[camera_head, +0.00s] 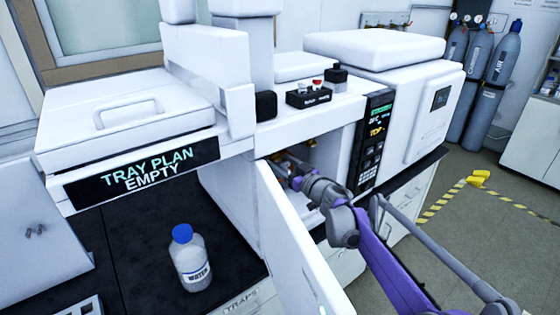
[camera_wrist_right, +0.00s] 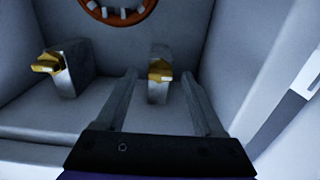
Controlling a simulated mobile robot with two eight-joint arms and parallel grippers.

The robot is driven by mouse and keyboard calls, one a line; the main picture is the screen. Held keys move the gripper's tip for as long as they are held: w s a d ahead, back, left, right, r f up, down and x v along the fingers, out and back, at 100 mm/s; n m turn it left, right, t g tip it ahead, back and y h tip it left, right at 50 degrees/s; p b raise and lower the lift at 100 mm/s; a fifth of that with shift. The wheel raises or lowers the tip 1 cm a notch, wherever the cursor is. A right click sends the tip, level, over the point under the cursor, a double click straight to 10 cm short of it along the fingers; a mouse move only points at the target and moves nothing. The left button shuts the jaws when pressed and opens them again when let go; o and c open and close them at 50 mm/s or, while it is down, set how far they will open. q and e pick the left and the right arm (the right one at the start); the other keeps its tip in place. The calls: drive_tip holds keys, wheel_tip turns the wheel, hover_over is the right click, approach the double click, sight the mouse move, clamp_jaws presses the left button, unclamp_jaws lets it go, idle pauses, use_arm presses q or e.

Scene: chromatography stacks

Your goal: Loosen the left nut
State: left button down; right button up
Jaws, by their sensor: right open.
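The right wrist view shows two brass nuts on grey blocks inside a white compartment. The left nut (camera_wrist_right: 47,63) is at the left, outside my fingers. The other nut (camera_wrist_right: 160,73) is seen between the fingertips of my right gripper (camera_wrist_right: 160,75), which is open and empty. I cannot tell how far the tips are from that nut. In the head view my right gripper (camera_head: 277,165) reaches into the compartment behind the open white door (camera_head: 290,235), and the nuts are mostly hidden there. My left gripper is not in view.
An orange ring (camera_wrist_right: 117,8) with pale teeth is above the nuts. The compartment wall (camera_wrist_right: 245,60) stands close right of the fingers. A water bottle (camera_head: 190,260) stands on the dark bench, left of the door. A control panel (camera_head: 372,140) is right of the opening.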

drive_tip(key=shift+w+a, duration=0.25)
drive_tip(key=shift+w, duration=0.15)
drive_tip(key=shift+c, duration=0.2)
clamp_jaws()
